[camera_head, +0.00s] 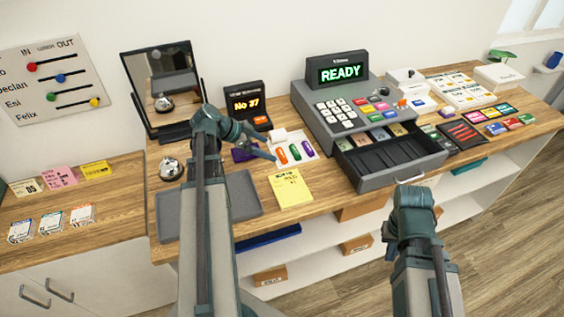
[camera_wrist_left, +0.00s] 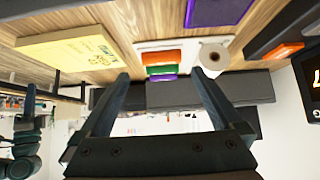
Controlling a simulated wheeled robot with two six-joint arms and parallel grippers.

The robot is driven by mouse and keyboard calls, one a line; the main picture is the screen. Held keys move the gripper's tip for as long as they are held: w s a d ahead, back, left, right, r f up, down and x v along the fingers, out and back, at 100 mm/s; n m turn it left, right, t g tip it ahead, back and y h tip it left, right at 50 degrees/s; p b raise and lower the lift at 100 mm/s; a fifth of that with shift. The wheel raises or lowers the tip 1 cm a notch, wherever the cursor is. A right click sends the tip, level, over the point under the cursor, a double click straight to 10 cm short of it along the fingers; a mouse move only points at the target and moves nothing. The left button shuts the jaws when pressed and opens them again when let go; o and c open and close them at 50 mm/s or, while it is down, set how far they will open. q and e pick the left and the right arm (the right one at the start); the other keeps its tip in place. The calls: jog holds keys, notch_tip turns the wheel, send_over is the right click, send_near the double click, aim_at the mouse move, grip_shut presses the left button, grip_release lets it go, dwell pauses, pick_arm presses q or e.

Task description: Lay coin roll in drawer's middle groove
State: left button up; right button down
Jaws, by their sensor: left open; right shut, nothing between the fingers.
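Orange (camera_head: 281,156), green (camera_head: 294,151) and purple (camera_head: 307,148) pieces lie side by side on a white tray. A white roll (camera_head: 279,134) with a brown round end (camera_wrist_left: 213,57) is beside them. I cannot tell which piece is the coin roll. My left gripper (camera_head: 272,148) is open and empty, just left of the tray; its fingers (camera_wrist_left: 163,85) frame the lower part of the left wrist view. The black drawer (camera_head: 397,158) is pulled out, its long grooves empty in front of the notes. My right gripper (camera_head: 413,194) is before the drawer's handle, shut, its fingertips hidden.
The grey register (camera_head: 335,128) stands behind the drawer. A yellow notepad (camera_head: 290,188) lies in front of the white tray, and a grey mat (camera_head: 246,193) to its left. A bell (camera_head: 171,168), mirror (camera_head: 160,85) and small display (camera_head: 246,104) stand nearby. Coloured packs (camera_head: 495,128) crowd the right.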

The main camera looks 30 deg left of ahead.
aim_at(281, 153)
pick_arm(q)
jog(key=shift+x, duration=0.85)
jog(key=shift+w+b, duration=0.1)
jog(key=shift+b, duration=0.2)
jog(key=b+x, duration=0.3)
jog(key=x, duration=0.1)
jog(key=shift+w+f, duration=0.1)
jog(key=shift+w, duration=0.15)
jog(key=shift+w+d+f, duration=0.15)
jog(key=shift+w+d, duration=0.1)
jog(key=shift+d, duration=0.05)
jog(key=shift+c, duration=0.3)
jog(key=c, duration=1.4)
jog(key=shift+c, duration=0.2)
